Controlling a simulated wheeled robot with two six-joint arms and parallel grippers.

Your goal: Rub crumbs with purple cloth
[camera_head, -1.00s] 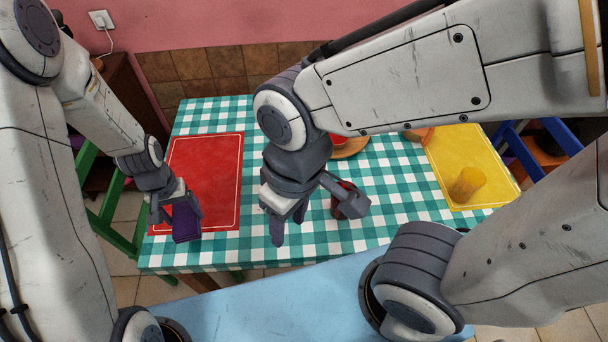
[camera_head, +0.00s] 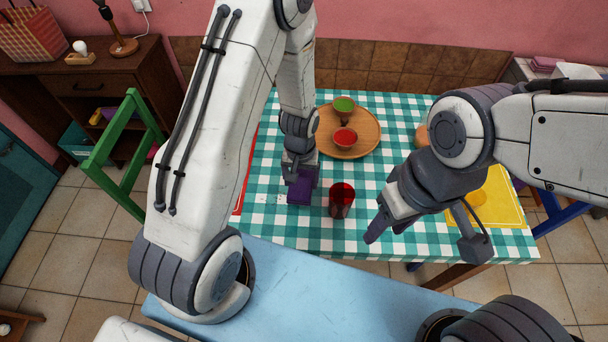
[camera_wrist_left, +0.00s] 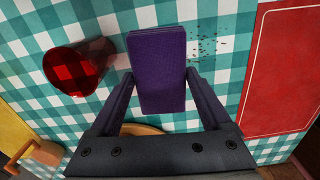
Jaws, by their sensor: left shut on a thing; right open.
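The purple cloth (camera_head: 300,190) is a folded block, and my left gripper (camera_head: 300,172) is shut on it over the checkered tablecloth. In the left wrist view the cloth (camera_wrist_left: 158,70) sits between both fingers of the left gripper (camera_wrist_left: 160,88). I cannot tell whether it touches the table. Brown crumbs (camera_wrist_left: 205,45) lie scattered on the tablecloth just right of the cloth in that view, beside the red placemat. My right gripper (camera_head: 384,225) is open and empty, above the table's front part, right of the red cup.
A red cup (camera_head: 342,203) stands close to the cloth. The red placemat (camera_wrist_left: 285,75) is partly hidden in the head view. A yellow placemat (camera_head: 497,200) lies right.

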